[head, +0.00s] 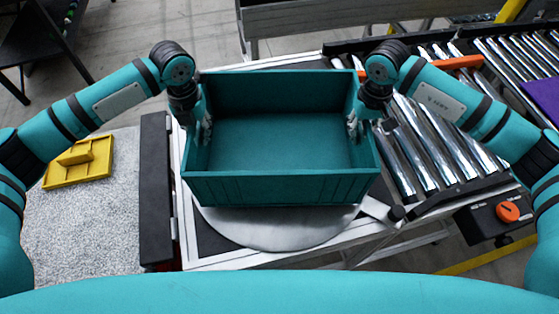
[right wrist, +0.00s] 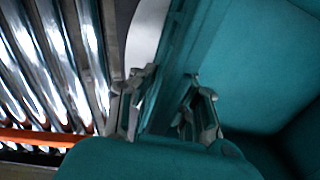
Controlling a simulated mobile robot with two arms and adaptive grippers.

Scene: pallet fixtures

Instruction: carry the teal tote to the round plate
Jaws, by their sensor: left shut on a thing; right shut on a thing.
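The teal tote (head: 280,189) is an empty open box in the middle of the head view, roughly level. Its right wall also shows in the right wrist view (right wrist: 245,50). My left gripper (head: 203,132) is shut on the tote's left wall. My right gripper (head: 357,128) is shut on its right wall, and in the right wrist view its fingers (right wrist: 165,108) straddle that wall. The round plate (head: 275,236) is a grey metal disc below the tote. Its near part shows, and the tote hides the rest. I cannot tell whether the tote touches the plate.
A roller conveyor (head: 420,150) with an orange bar (head: 455,64) lies to the right. A box with an orange knob (head: 508,211) stands at its near end. A yellow tray (head: 80,164) lies on the speckled surface (head: 85,220) at left. A black block (head: 155,190) borders the plate's frame.

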